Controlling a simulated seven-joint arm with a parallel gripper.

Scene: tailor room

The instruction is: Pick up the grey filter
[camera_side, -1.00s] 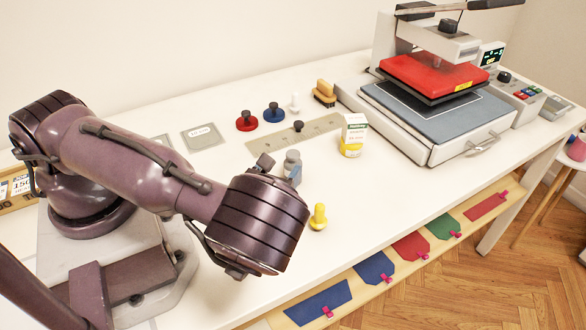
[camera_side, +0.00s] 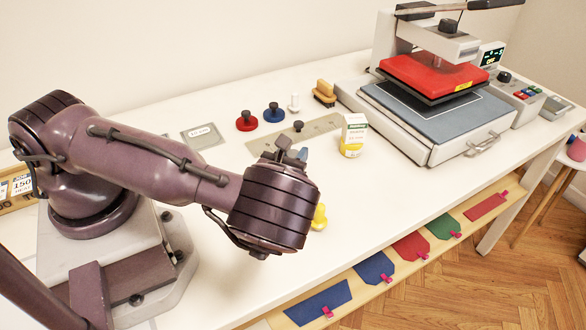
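My gripper (camera_side: 284,147) is mostly hidden behind my large purple wrist; only small dark parts show above it. Its fingertips are not clear, so I cannot tell if it is open or shut. A small blue-grey piece (camera_side: 302,154) shows just right of these parts, mostly covered by the wrist. It may be the grey filter, but I cannot be sure. I cannot tell whether the gripper touches it.
A yellow peg (camera_side: 319,217) stands partly hidden behind my wrist. A heat press (camera_side: 430,110) fills the right. The front table is clear.

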